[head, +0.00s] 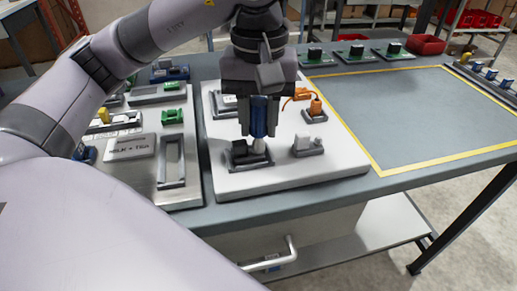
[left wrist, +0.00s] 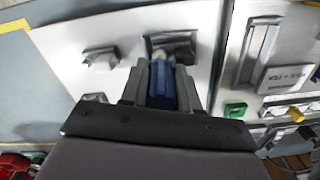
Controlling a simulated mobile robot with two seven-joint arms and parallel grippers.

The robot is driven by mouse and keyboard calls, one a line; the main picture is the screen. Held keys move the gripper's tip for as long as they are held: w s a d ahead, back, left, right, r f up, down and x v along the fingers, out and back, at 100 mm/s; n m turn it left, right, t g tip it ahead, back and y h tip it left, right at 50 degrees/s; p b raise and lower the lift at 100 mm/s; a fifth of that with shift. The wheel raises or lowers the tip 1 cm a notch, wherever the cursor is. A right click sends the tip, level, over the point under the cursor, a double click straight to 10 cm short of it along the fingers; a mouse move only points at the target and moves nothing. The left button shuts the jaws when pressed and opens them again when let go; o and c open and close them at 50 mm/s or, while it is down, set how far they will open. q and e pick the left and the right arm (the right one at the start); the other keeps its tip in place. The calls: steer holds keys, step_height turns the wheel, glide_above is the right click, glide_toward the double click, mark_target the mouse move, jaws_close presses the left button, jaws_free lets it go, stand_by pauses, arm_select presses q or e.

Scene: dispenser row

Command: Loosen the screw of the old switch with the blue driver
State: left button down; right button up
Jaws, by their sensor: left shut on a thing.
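My left gripper (head: 259,117) points down over the white board (head: 325,170) and is shut on the blue driver (head: 258,122). In the left wrist view the blue driver (left wrist: 161,85) sits between the two fingers. Its lower end is at the dark old switch (head: 239,150) in a grey frame near the board's front edge. The frame (left wrist: 170,41) shows just beyond the fingers in the left wrist view. The screw is hidden, and I cannot tell whether the tip touches it. My right gripper is not in view.
A grey-white block (head: 308,144) stands right of the switch. An orange plug with a cable (head: 315,106) is behind it. A left panel holds a grey frame (head: 172,160) and a labelled plate (head: 130,146). A yellow-taped area (head: 420,115) at right is clear. A red bin (head: 427,44) stands behind.

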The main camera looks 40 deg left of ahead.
arm_select(q)
steer(key=n, duration=1.2)
steer(key=shift+r+p, duration=0.15)
steer(key=shift+p, duration=0.2)
steer(key=shift+r+p, duration=0.65)
steer(key=shift+r, duration=0.1)
step_height(320, 180, up, 5)
steer(key=p, duration=0.4)
steer(key=shift+f, duration=0.2)
stand_by(1.1)
